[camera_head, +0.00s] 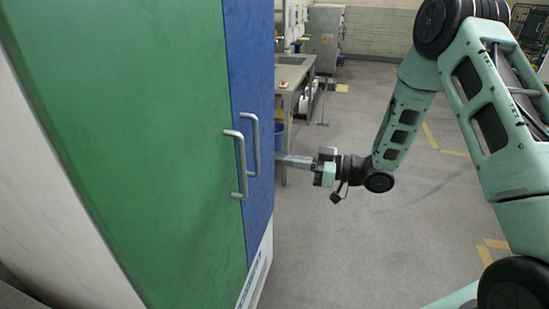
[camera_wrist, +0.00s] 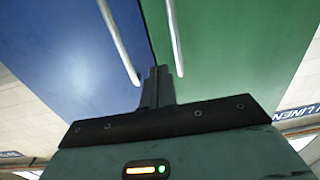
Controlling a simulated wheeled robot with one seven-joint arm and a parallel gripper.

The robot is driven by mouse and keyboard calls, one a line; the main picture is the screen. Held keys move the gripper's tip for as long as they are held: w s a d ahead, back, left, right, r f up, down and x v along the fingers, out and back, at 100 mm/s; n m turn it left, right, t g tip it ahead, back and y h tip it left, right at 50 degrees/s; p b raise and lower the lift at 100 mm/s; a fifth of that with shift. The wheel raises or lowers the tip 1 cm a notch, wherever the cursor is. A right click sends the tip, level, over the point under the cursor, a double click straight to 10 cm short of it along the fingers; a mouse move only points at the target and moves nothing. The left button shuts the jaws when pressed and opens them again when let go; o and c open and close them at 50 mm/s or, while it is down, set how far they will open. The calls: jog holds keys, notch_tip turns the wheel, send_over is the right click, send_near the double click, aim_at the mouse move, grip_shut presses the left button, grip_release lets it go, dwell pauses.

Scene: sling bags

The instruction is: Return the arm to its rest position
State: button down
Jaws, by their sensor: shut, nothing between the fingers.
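My arm reaches in from the right in the head view, and my gripper (camera_head: 284,160) points left at the cabinet. It is beside the blue door (camera_head: 257,70), a little right of the two metal handles. In the wrist view my gripper (camera_wrist: 158,72) has its fingers together with nothing between them. The fingertips lie near the seam between the blue door and the green door (camera_wrist: 230,40). Whether they touch the cabinet, I cannot tell.
The green door's handle (camera_head: 239,165) and the blue door's handle (camera_head: 252,145) stick out from the cabinet. A metal table (camera_head: 290,72) with a blue bin (camera_head: 279,135) stands behind. Grey floor (camera_head: 330,240) lies clear below my arm.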

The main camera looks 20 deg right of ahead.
jog(key=s+a+r+m+g+h+b, duration=0.1)
jog(key=s+a+m+g+h, duration=0.1)
jog(key=a+h, duration=0.65)
jog(key=s+r+m+g+h+b, duration=0.1)
jog(key=s+g+h, duration=0.5)
jog(key=s, duration=2.4)
jog(key=shift+a+r+m+g, duration=0.3)
jog(key=shift+r+m+g, duration=0.1)
jog(key=shift+r+g, duration=0.45)
